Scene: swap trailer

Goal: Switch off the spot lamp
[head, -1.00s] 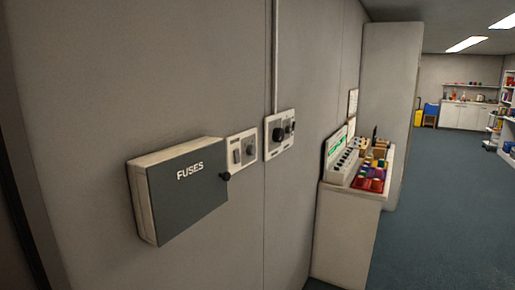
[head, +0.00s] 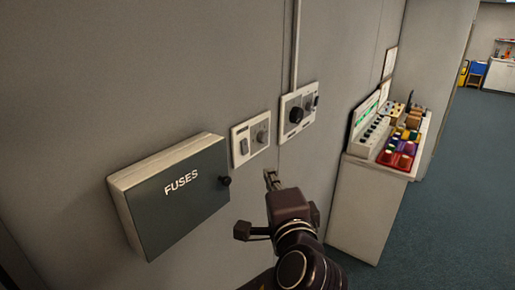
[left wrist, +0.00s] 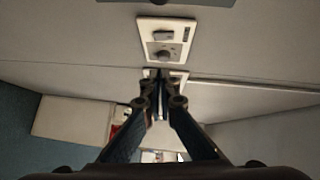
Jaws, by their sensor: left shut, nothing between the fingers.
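No spot lamp shows in either view. Two pale control plates are on the wall. The nearer plate (head: 237,158) has a grey rocker switch (head: 244,146) and a round grey knob (head: 262,137); it also shows in the left wrist view (left wrist: 146,27). The farther plate (head: 308,92) has a black round knob (head: 296,115) and smaller controls. Their labels are too small to read. My left gripper (head: 271,179) is shut and empty, below and between the plates, apart from both in the head view. In the left wrist view its fingers (left wrist: 160,80) partly hide the farther plate. My right gripper is out of view.
A conduit (head: 296,45) rises from the farther plate. A counter (head: 365,205) with a control panel and coloured items stands at right. Floor beyond is open.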

